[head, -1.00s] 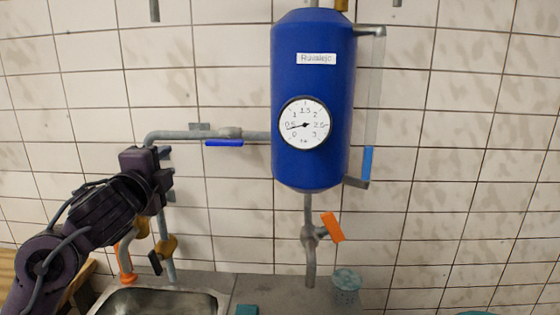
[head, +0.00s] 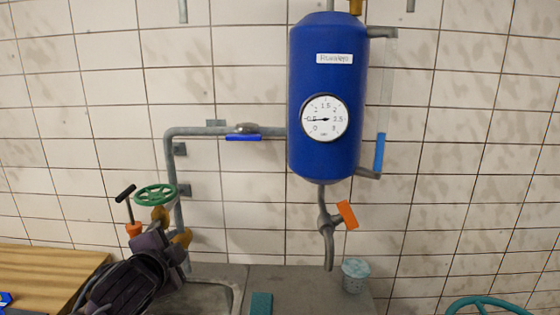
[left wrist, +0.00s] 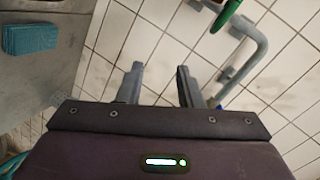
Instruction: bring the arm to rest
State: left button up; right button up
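My left arm comes in at the lower left of the head view, and its dark gripper body stands in front of the sink, below the green handwheel (head: 155,194). In the left wrist view my left gripper (left wrist: 160,84) has its two fingers apart with nothing between them; tiled wall shows behind the gap. The green handwheel also shows at the top of the left wrist view (left wrist: 227,14), clear of the fingers. My right gripper is in neither view.
A blue tank (head: 326,100) with a gauge (head: 324,118) hangs on the tiled wall. A pipe with a blue lever (head: 243,137) runs left from it; an orange lever (head: 347,214) is below. A teal sponge (head: 261,303) and cup (head: 355,275) stand on the counter. A wooden top (head: 45,275) is left.

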pick_arm(q)
jog(key=s+d+f+n+g, duration=0.2)
jog(key=s+f+n+g, duration=0.9)
jog(key=s+f, duration=1.5)
notch_tip(320, 180, down, 28)
jog(key=s+g, duration=0.1)
jog(key=s, duration=0.1)
jog(key=s+a+f, duration=0.1)
jog(key=s+f, duration=0.8)
jog(key=s, duration=0.1)
jog(key=s+a+f+g, duration=0.1)
jog(key=s+a+f, duration=0.1)
jog(key=s+f, duration=0.8)
jog(key=shift+a, duration=0.3)
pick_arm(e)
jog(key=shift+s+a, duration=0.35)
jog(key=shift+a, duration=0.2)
